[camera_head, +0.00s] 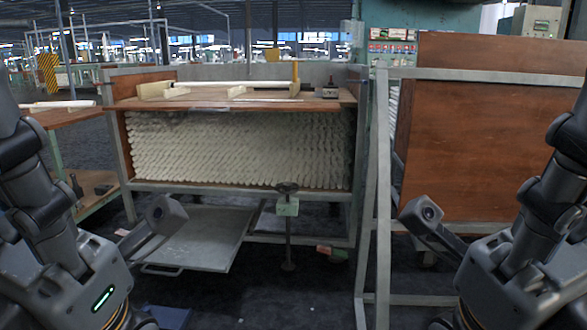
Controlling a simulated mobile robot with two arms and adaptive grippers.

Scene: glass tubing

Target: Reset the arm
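My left arm comes in along the left edge and my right arm along the right edge, both bent with their wrists low in the picture. Each wrist carries a small camera block on a bracket, pointing inward. The fingers of both grippers lie below the bottom edge and do not show. Nothing held can be seen.
A metal-framed workbench (112,142) ahead holds a dense stack of white tubes (240,148). A long white tube (235,84) lies across supports on its top. A brown-panelled rack (480,150) stands right. A grey tray (200,238) sits low. The central floor looks mostly clear.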

